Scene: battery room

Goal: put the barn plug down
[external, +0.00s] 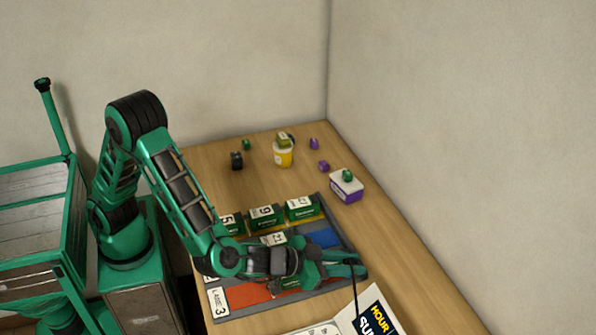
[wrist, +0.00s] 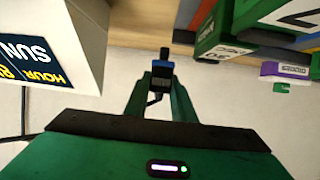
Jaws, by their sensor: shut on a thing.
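The barn plug (wrist: 162,74), a small black piece with a blue band, is between the fingertips of my gripper (wrist: 162,88) in the wrist view. My gripper is shut on it. In the external view my gripper (external: 358,263) reaches over the right front part of the grey tray, and the plug itself is mostly hidden by the fingers. A thin black cable (external: 355,290) hangs from near the fingertips toward the sign. I cannot tell from these views whether the plug touches anything below.
The grey tray (external: 348,239) has coloured lanes and several numbered green boxes (external: 301,208). A white sign (external: 366,312) stands close in front of my gripper. A purple-and-white box (external: 346,187), a yellow cup (external: 283,157) and small blocks stand farther back.

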